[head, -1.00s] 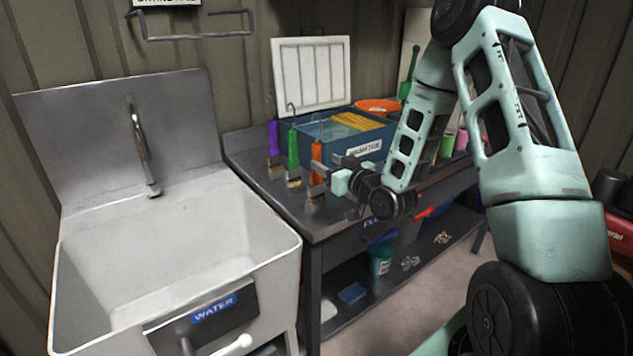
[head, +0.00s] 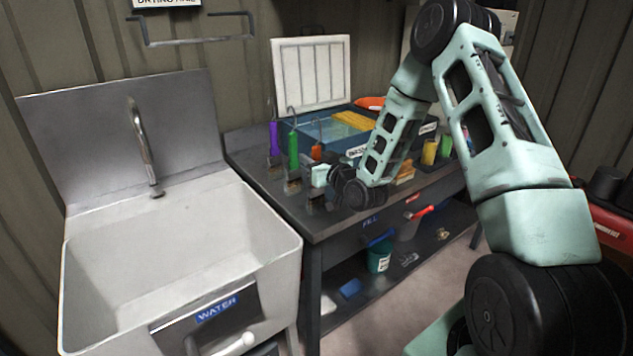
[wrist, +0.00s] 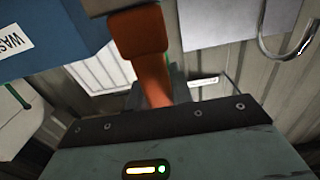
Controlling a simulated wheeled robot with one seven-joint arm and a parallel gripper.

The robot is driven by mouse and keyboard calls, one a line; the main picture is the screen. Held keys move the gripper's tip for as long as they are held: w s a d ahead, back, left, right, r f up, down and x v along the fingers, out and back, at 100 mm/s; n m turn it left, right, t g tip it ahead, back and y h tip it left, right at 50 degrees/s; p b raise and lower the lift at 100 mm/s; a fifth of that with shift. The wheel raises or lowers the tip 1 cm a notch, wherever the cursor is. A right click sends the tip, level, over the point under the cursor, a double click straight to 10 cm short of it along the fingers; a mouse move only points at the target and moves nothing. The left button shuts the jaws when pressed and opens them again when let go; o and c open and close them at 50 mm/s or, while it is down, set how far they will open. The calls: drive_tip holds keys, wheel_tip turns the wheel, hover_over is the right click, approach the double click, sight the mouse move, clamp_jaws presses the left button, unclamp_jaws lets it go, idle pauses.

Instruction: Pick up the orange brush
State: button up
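The orange brush (head: 316,152) stands upright at the front left of the dark bench, in front of the blue tub. Its upper handle shows above my gripper (head: 312,174), which covers its middle. In the wrist view its orange handle (wrist: 141,36) rises right in front of the dark edge of my gripper, very close. A dark grey finger piece shows beside the handle, but the other finger is hidden. I cannot tell whether the fingers touch or clamp the handle.
A green brush (head: 293,149) and a purple brush (head: 273,138) stand just left of it. The blue tub (head: 318,140) with yellow contents is behind. A white sink (head: 180,245) is at the left. Yellow and green cups stand farther right on the bench.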

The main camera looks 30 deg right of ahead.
drive_tip(key=shift+c, duration=0.8)
drive_tip(key=shift+r, duration=0.15)
